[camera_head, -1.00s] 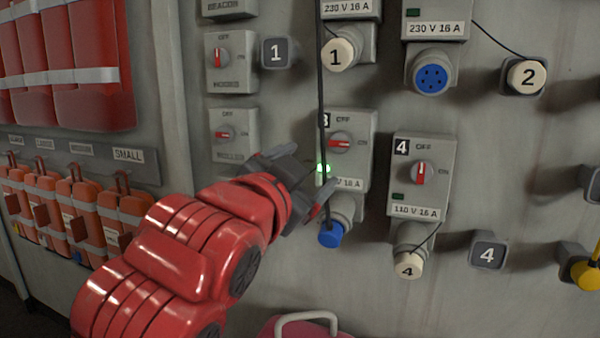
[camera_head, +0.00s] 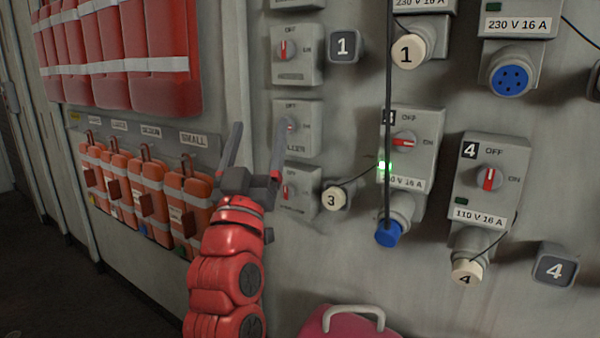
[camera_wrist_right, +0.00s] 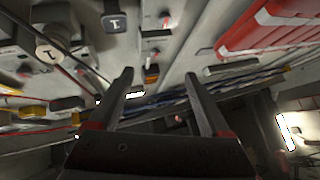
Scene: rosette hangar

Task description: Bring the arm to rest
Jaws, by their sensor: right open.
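My right gripper (camera_head: 259,124) is open and empty, with its fingers pointing up in front of the wall in the head view. It is left of the number 3 socket box (camera_head: 428,126) and clear of it. It partly covers the switch boxes behind it. In the right wrist view the two fingers (camera_wrist_right: 159,73) stand apart with nothing between them. On box 3 the red switch handle (camera_head: 404,141) lies level and a green lamp (camera_head: 384,166) is lit. A blue plug (camera_head: 388,234) sits at its socket, with a black cable rising from it. My left gripper is not in view.
Box 4 (camera_head: 511,155) and a blue-faced socket (camera_head: 509,80) are on the right. Cap 3 (camera_head: 335,198) hangs just right of my gripper. Orange packs (camera_head: 150,182) hang at the left. A pink object with a pale handle (camera_head: 350,318) is below.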

